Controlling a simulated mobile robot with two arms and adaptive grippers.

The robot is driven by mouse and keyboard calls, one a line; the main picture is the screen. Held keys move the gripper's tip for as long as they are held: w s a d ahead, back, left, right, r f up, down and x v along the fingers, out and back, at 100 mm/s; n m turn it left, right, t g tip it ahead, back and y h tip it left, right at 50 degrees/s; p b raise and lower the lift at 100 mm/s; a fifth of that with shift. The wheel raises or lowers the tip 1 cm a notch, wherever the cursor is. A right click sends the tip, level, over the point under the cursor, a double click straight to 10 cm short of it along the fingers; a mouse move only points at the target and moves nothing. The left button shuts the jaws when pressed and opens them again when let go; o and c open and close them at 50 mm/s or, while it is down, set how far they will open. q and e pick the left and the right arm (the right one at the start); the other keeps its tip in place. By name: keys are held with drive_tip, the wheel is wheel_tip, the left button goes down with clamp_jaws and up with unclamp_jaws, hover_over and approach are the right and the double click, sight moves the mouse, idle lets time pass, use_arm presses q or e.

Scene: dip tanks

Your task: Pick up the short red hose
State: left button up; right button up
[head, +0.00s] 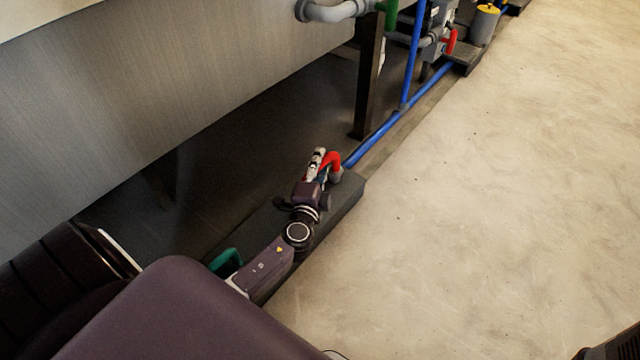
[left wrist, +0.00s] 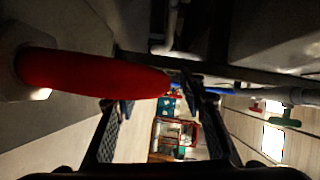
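The short red hose (head: 333,160) is a bent red piece at the far end of a dark plinth in the head view, with a grey fitting at its lower end. In the left wrist view the red hose (left wrist: 90,75) is large and close, running from a pale fitting at the left edge to near the fingertips. My left gripper (head: 317,160) is right beside the hose, partly covering it. In the left wrist view my left gripper (left wrist: 166,104) has its two fingers apart, with nothing seen clasped between them. My right gripper is not in view.
The dark plinth (head: 347,199) runs under my left arm. A green hose (head: 226,258) sits near its close end. A blue pipe (head: 380,134) and a dark post (head: 368,85) stand beyond. A large metal tank (head: 160,90) overhangs at left.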

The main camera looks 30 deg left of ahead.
use_arm(q)
drive_tip(key=shift+c, duration=0.2)
clamp_jaws()
drive_tip(key=shift+r, duration=0.15)
idle(0.4)
